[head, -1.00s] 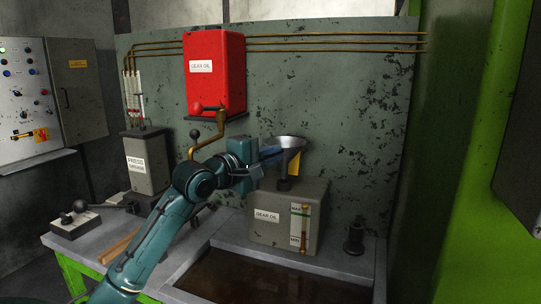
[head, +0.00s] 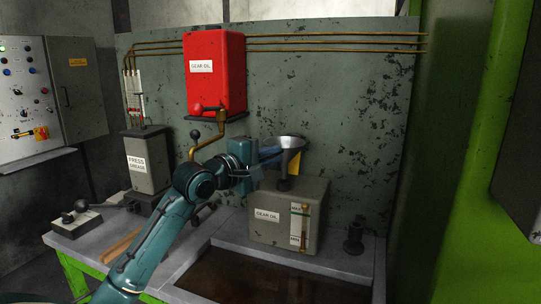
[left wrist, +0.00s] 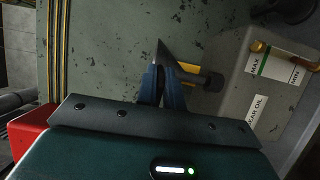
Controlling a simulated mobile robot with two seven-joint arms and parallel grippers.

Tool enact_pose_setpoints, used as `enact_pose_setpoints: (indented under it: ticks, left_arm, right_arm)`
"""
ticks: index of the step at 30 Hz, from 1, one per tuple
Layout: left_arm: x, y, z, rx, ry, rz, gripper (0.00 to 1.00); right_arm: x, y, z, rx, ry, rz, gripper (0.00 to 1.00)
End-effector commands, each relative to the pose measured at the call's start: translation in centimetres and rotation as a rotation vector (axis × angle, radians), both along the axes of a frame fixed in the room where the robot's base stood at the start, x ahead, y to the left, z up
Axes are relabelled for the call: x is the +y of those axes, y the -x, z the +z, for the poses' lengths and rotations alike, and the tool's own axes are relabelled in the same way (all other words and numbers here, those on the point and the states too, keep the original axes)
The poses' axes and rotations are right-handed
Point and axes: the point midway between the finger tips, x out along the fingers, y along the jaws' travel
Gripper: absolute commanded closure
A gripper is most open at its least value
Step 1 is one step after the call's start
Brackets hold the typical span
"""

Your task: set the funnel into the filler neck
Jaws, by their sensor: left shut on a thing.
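The funnel (head: 287,142) is a grey metal cone with its wide mouth up. A yellow piece (head: 294,162) shows below its rim. My left gripper (head: 271,153) is shut on the funnel at its left side. The funnel is over the dark filler neck (head: 284,184) on top of the grey gear oil tank (head: 270,232). I cannot tell whether its spout is inside the neck or just above it. In the left wrist view the closed fingers (left wrist: 161,86) meet the dark funnel (left wrist: 165,53), with the neck (left wrist: 213,82) to the right. My right gripper is out of view.
A red gear oil box (head: 215,75) with a crank hangs on the back panel to the left. A press grease unit (head: 147,163) stands further left. A dark sunken tray (head: 262,275) lies in front of the tank. A small dark fitting (head: 354,238) stands to the right.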

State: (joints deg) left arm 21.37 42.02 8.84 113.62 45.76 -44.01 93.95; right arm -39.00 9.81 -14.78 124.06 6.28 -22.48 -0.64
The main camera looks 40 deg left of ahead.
Motion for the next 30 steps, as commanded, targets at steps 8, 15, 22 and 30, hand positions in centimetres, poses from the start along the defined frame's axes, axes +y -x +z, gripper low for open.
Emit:
enact_pose_setpoints:
  ticks: [8, 15, 22, 30]
  left_arm:
    - [-0.01, 0.01, 0.09, -0.002, -0.001, 0.0, 1.0]
    - [0.0, 0.01, 0.17, -0.002, -0.001, 0.0, 1.0]
    - [-0.01, 0.0, 0.17, -0.002, 0.0, 0.0, 1.0]
    - [0.0, 0.0, 0.07, -0.002, 0.0, 0.0, 1.0]
  right_arm:
    - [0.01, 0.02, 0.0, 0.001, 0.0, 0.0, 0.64]
    - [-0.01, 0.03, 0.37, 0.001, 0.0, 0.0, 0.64]
    - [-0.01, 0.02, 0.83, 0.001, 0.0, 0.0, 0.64]
    - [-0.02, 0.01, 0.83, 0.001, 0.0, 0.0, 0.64]
